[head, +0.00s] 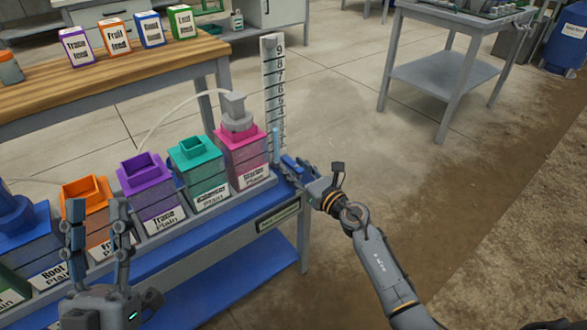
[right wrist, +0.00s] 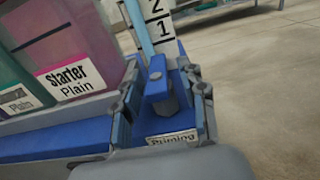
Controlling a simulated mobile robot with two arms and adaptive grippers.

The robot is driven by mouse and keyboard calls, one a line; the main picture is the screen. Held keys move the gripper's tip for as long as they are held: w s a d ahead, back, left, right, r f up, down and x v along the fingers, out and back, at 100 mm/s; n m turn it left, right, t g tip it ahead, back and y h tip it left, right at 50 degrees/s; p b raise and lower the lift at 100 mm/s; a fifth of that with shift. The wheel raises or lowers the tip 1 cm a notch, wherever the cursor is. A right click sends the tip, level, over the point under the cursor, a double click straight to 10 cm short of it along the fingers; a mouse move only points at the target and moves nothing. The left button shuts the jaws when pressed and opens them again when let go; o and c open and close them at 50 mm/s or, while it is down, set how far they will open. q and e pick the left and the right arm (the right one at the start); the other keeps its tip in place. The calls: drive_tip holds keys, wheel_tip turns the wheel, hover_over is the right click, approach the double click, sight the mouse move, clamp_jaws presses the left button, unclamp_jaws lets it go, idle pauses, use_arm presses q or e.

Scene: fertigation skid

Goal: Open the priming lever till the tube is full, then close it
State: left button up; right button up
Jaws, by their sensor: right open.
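The blue priming lever stands upright between my right fingers in the right wrist view (right wrist: 157,72), on a grey valve body above a label reading "Priming" (right wrist: 172,138). My right gripper (right wrist: 163,100) is open, one finger on each side of the lever; contact cannot be told. In the head view the right gripper (head: 293,170) is at the skid's right end and covers most of the lever. The light blue tube (head: 277,146) stands upright before a numbered white scale (head: 271,75). Its fill level is unclear. My left gripper (head: 98,228) is open and empty at lower left.
Several coloured containers, including the pink Starter one (head: 241,155), line the blue skid (head: 190,238) left of the lever. A wooden bench (head: 110,83) with small boxes stands behind. The floor right of the skid is clear up to a grey table (head: 440,85).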

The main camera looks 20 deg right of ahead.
use_arm(q)
drive_tip(key=shift+s+r+t, duration=0.3)
drive_tip(key=shift+s+t, duration=0.1)
drive_tip(key=shift+s, duration=0.05)
use_arm(e)
drive_tip(key=shift+w+a, duration=0.2)
drive_tip(key=shift+w, duration=0.3)
clamp_jaws()
use_arm(q)
drive_tip(key=shift+w, duration=0.1)
